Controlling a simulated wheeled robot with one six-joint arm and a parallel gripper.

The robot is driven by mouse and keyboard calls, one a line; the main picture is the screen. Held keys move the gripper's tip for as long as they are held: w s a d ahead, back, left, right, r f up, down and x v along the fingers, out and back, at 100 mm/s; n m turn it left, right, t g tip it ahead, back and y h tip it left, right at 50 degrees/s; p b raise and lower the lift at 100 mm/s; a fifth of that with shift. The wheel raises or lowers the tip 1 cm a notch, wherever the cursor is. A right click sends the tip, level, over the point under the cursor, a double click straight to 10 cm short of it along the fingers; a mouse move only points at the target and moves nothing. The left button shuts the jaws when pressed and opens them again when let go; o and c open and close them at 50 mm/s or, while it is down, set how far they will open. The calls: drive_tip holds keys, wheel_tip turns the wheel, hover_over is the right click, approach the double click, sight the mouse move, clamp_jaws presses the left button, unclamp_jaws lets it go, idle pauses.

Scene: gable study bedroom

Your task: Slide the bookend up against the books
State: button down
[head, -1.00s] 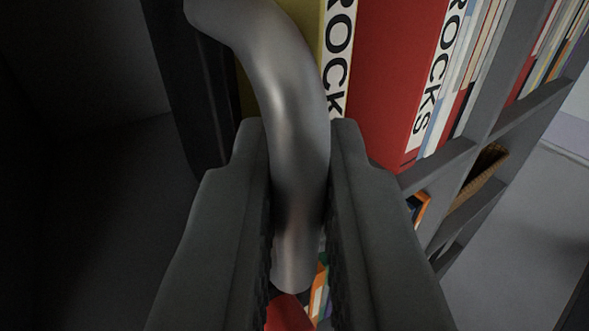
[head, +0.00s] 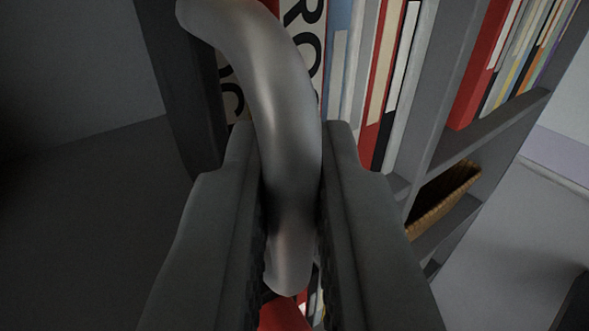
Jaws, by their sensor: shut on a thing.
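My gripper (head: 292,270) is shut on a curved, smooth grey metal bar (head: 285,130), which looks like the bookend's handle. The bar runs from the upper left down between the fingers. A dark upright slab (head: 180,85), which looks like the bookend's body, stands left of the bar. Books stand upright to the right, including a large-lettered spine (head: 306,50), a pale blue one (head: 339,65) and a red one (head: 373,135). Part of a lettered spine (head: 231,95) shows just right of the slab. The bar hides much of this area, so I cannot tell whether slab and books touch.
A grey shelf divider (head: 440,110) stands right of the books. Beyond it are a red book (head: 485,70) and several thin spines. A wicker basket (head: 443,200) sits in a lower compartment. Something red (head: 283,317) shows below the fingers. Grey floor lies at the right.

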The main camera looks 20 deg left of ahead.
drive_tip(key=c, duration=1.6)
unclamp_jaws()
drive_tip(key=shift+o, duration=0.2)
drive_tip(key=shift+s, duration=0.1)
drive_tip(key=v, duration=1.7)
drive_tip(key=shift+s+d, duration=0.1)
drive_tip(key=s+d+f+m+h, duration=0.1)
drive_tip(key=s+d, duration=0.3)
drive_tip(key=s, duration=0.5)
drive_tip(key=s+d+f+m+h, duration=0.1)
drive_tip(key=s+d+f+h, duration=0.1)
drive_tip(key=s+d, duration=0.3)
drive_tip(key=s+d+f+m+h, duration=0.1)
drive_tip(key=s+d, duration=0.4)
drive_tip(key=s, duration=0.8)
drive_tip(key=shift+s+d+f+m+h, duration=0.3)
drive_tip(key=shift+s+f+h, duration=0.1)
drive_tip(key=shift+h, duration=0.4)
